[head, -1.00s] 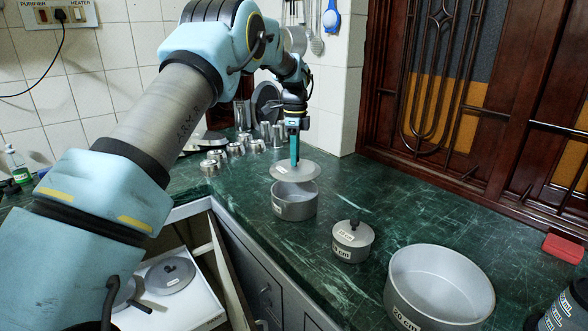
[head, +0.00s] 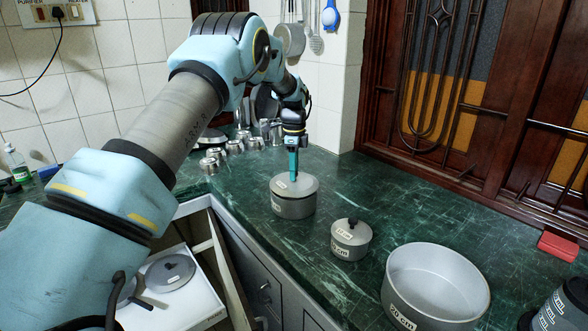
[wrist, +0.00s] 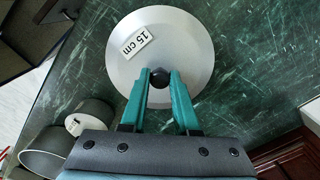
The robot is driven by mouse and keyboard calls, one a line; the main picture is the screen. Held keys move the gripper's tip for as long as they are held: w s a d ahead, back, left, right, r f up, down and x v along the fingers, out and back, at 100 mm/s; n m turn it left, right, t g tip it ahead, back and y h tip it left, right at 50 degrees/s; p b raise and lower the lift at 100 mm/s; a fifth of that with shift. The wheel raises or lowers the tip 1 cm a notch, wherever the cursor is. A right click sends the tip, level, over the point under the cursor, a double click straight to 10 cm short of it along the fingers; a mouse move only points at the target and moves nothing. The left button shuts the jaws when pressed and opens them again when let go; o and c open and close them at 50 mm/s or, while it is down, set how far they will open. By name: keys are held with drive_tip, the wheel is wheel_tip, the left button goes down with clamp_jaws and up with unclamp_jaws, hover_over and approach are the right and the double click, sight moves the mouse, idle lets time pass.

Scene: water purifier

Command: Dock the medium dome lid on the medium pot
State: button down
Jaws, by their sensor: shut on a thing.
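The medium dome lid (head: 306,187) is a grey metal disc with a black knob; in the wrist view the lid (wrist: 185,40) carries a "15 cm" label. My gripper (head: 293,178) is shut on the knob from above, and in the wrist view the teal fingers of my gripper (wrist: 159,77) close on both sides of it. The medium pot (head: 294,208) stands on the green counter directly under the lid. The lid lies over the pot's mouth, at or very near the rim; I cannot tell if it is fully seated. The pot is hidden beneath the lid in the wrist view.
A small lidded pot (head: 350,240) and a large open "20 cm" pot (head: 436,288) stand to the right. Metal cups (head: 235,146) stand behind. An open drawer (head: 205,300) at lower left holds another lid (head: 170,272). A red box (head: 562,246) lies far right.

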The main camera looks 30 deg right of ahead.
drive_tip(key=shift+f, duration=0.15)
drive_tip(key=c, duration=0.7)
unclamp_jaws()
drive_tip(key=shift+o, duration=0.2)
wheel_tip(320, 180, up, 13)
drive_tip(key=b, duration=0.2)
drive_tip(key=a+f+n, duration=0.1)
drive_tip(key=a+n, duration=1.1)
drive_tip(key=a, duration=1.2)
drive_tip(key=s+a+f+n, duration=0.3)
drive_tip(key=s+a+n, duration=0.3)
drive_tip(key=s+a, duration=0.4)
drive_tip(key=s+a+f+n+t, duration=0.1)
drive_tip(key=s+a+f+n, duration=0.2)
drive_tip(key=s+a+n, duration=0.3)
drive_tip(key=s+a, duration=0.3)
drive_tip(key=a, duration=0.1)
drive_tip(key=shift+s+a+n+t, duration=0.3)
drive_tip(key=shift+s+a, duration=0.05)
drive_tip(key=shift+a, duration=0.05)
